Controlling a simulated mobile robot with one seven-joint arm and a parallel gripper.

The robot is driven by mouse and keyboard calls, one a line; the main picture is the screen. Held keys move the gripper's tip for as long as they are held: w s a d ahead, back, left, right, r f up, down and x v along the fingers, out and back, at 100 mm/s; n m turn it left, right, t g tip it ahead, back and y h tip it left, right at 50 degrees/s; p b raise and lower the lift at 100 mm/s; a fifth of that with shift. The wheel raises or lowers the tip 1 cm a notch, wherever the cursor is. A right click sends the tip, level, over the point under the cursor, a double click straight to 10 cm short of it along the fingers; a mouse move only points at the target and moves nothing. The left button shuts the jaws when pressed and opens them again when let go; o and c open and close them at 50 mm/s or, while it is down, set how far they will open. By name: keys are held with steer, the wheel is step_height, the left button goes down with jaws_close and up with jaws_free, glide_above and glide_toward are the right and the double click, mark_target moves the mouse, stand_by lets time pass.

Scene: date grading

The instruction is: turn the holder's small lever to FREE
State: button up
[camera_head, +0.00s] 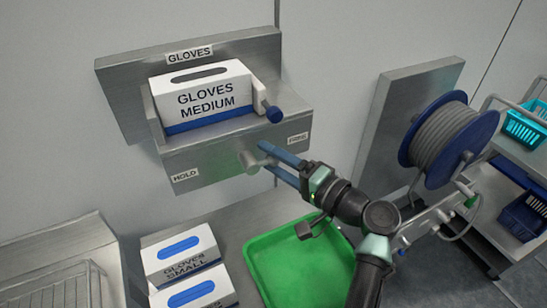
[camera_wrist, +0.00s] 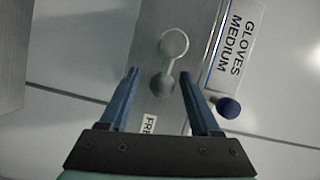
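The holder (camera_head: 215,167) is a grey metal wall shelf with a HOLD label (camera_head: 185,175) at its left and a FREE label (camera_head: 298,138) at its right. Its small pale lever (camera_head: 248,160) sits on the front face between them. In the wrist view, the lever (camera_wrist: 169,66) has a pale round end and a darker knob end; the knob end lies towards FREE. I cannot tell which end is the pivot. My gripper (camera_head: 264,157) is open, its blue fingers reaching in from the right. In the wrist view, the fingertips flank the darker knob with visible gaps.
A GLOVES MEDIUM box (camera_head: 205,98) sits in the holder beside a blue-tipped peg (camera_head: 273,114). Below are GLOVES SMALL boxes (camera_head: 180,254) and a green tray (camera_head: 290,262). A hose reel (camera_head: 450,140) stands at right, near a cart with baskets.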

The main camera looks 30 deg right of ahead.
steer(key=b+v, duration=0.3)
steer(key=v, duration=1)
stand_by(0.4)
